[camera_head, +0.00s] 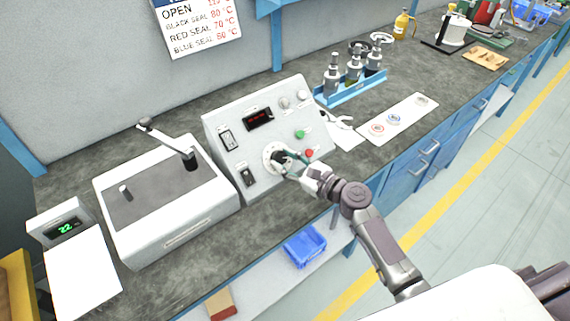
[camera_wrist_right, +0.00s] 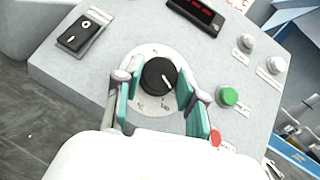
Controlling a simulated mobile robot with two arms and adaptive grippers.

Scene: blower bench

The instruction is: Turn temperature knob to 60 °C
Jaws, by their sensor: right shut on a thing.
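The temperature knob (camera_head: 279,156) is black and sits on a round white dial on the sloping front of the white control box (camera_head: 226,128). In the right wrist view the knob (camera_wrist_right: 158,76) has a pale pointer mark near its upper right edge. The dial (camera_wrist_right: 150,103) has printed marks too small to read. My right gripper (camera_head: 288,161) is at the dial, its green-lined fingers on both sides of the knob and shut on it; the fingers also show in the right wrist view (camera_wrist_right: 157,88). My left gripper is not in view.
The box carries a red-digit display (camera_head: 258,118), rocker switches (camera_head: 228,139), a green button (camera_wrist_right: 228,97) and a red button (camera_wrist_right: 215,138) close to my right finger. A white machine with a lever (camera_head: 165,200) stands left. A blue rack (camera_head: 350,88) stands right. A wall sign (camera_head: 200,25) lists temperatures.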

